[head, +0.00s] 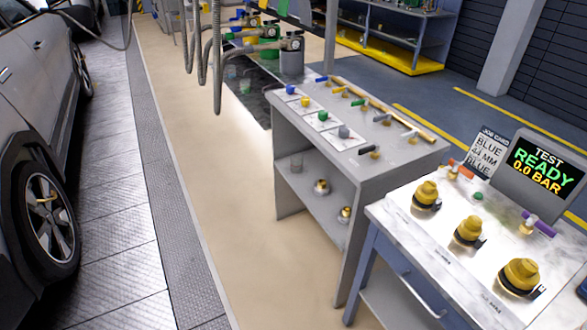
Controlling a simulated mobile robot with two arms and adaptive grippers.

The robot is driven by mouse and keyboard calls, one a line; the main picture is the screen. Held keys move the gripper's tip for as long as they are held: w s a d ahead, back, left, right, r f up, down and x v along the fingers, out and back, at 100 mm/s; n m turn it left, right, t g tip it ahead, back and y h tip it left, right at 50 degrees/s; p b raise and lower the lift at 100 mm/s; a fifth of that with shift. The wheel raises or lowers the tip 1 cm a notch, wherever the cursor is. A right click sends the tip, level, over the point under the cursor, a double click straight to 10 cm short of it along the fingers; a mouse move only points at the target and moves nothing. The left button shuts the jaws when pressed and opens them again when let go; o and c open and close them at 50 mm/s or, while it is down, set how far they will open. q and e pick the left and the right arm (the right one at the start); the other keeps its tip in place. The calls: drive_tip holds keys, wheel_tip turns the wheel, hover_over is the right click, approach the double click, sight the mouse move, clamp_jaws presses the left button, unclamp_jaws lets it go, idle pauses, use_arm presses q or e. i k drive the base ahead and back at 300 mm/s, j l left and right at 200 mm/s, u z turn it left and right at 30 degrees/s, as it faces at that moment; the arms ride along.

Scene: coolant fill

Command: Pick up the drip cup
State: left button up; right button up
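No drip cup can be told for certain. Each is too small to name surely. Neither of my grippers is in view.
A car (40,130) stands at the left. A white-topped cart (400,215) with yellow-brass fittings (469,231) and a display (541,170) reading "TEST READY 0.0 BAR" is at the right. Grey hoses (217,60) hang at top centre. The beige floor (205,170) is clear.

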sight(297, 164)
drive_tip(key=i+j, duration=0.3)
drive_tip(key=i, duration=0.15)
drive_tip(key=i+j, duration=0.25)
drive_tip(key=i, duration=0.2)
drive_tip(key=i+j+u, duration=0.1)
drive_tip(key=i+j, duration=0.2)
drive_tip(key=i, duration=0.15)
drive_tip(key=i+j, duration=0.25)
drive_tip(key=i, duration=0.2)
drive_tip(key=i+j+u, duration=0.1)
drive_tip(key=i+j, duration=0.15)
drive_tip(key=i, duration=0.25)
